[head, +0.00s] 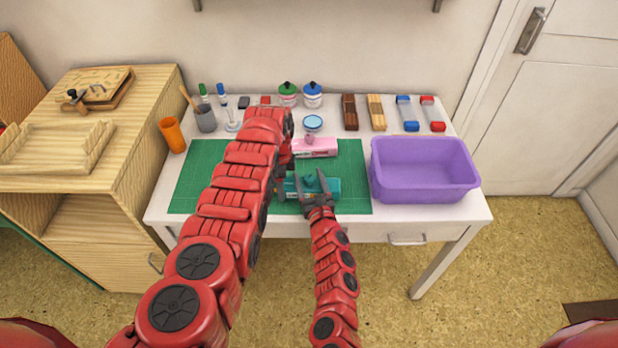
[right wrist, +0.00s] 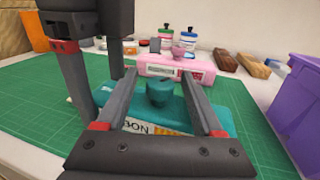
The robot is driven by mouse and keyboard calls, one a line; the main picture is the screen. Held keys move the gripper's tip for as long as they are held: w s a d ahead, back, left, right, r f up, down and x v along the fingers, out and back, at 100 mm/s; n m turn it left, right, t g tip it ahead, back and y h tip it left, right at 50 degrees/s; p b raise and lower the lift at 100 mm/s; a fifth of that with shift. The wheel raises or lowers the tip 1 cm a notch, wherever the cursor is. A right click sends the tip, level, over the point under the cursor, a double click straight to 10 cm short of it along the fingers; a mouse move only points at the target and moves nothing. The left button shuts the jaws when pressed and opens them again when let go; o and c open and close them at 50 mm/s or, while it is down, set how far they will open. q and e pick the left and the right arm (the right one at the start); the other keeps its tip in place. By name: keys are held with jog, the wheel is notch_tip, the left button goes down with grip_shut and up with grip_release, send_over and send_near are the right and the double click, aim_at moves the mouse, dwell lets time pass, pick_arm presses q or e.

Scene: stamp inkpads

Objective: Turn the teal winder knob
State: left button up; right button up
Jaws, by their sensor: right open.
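The teal winder knob (right wrist: 158,92) stands upright on the teal inkpad case (right wrist: 217,118), which lies on the green cutting mat. In the head view the knob (head: 312,180) shows on the case (head: 333,187). My right gripper (right wrist: 159,74) is open, with one finger on each side of the knob and a gap to each. The right gripper also shows in the head view (head: 313,184). My left gripper (right wrist: 95,75) reaches down at the left end of the case; whether it grips the case is hidden. Part of the case's label is covered by my right gripper.
A pink inkpad case (head: 316,148) with a pink knob lies just behind. A purple bin (head: 425,197) stands to the right. Jars, a blue-lidded pot (head: 313,123), wooden blocks and an orange cup (head: 172,134) line the back and left. The mat (head: 203,165) is free at left.

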jog(key=shift+s, duration=0.1)
jog(key=v, duration=1.2)
jog(key=n+y, duration=0.1)
jog(key=w+y, duration=0.1)
jog(key=r+n+y, duration=0.1)
jog(key=shift+w+d+n+g+y, duration=0.3)
jog(key=shift+w+d+y, duration=0.1)
jog(key=d+n+g+y, duration=0.1)
jog(key=d+g+y, duration=0.1)
jog(key=d, duration=0.1)
jog(key=shift+w+d+f+n, duration=0.1)
jog(key=shift+w+f+n, duration=0.1)
jog(key=shift+f+n, duration=0.2)
jog(key=x, duration=1.2)
jog(key=shift+s, duration=0.1)
